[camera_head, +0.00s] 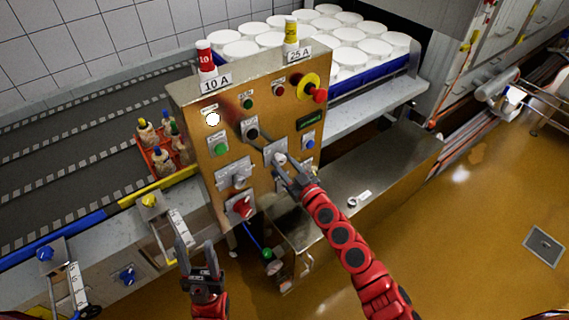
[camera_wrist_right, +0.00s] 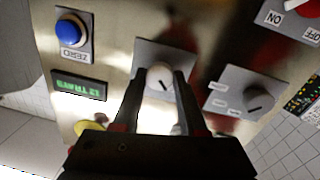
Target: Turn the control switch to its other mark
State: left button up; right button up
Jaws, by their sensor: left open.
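A metal control box (camera_head: 205,140) carries several buttons and knobs. My right gripper (camera_head: 283,165) reaches a pale round knob on its lower middle face. In the right wrist view this knob (camera_wrist_right: 160,77) has a dark pointer line and a plate behind it. The two fingers of my right gripper (camera_wrist_right: 160,90) stand on either side of the knob; I cannot tell whether they press on it. Any marks on its plate are hidden or too small to read. My left gripper (camera_head: 197,250) is open and empty, below and left of the box.
A black knob (camera_wrist_right: 257,97) with small labels and a blue ZERO button (camera_wrist_right: 68,32) are close by. A red and yellow emergency button (camera_head: 312,88) is at the box's upper right. A conveyor (camera_head: 80,150) and a crate of bottles (camera_head: 158,160) lie left.

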grip_shut()
jog(key=shift+d+m, duration=0.1)
jog(key=shift+m, duration=0.4)
jog(key=shift+d+m+b, duration=0.1)
jog(key=shift+m+b, duration=0.2)
jog(key=shift+m, duration=0.4)
jog(key=m+b, duration=0.2)
jog(key=shift+f+m, duration=0.15)
jog(key=shift+m, duration=0.15)
jog(key=shift+m+b, duration=0.6)
jog(key=shift+m, duration=0.2)
jog(key=m+g, duration=0.1)
jog(key=m, duration=0.9)
jog(key=shift+y, duration=0.3)
jog(key=shift+m, duration=0.4)
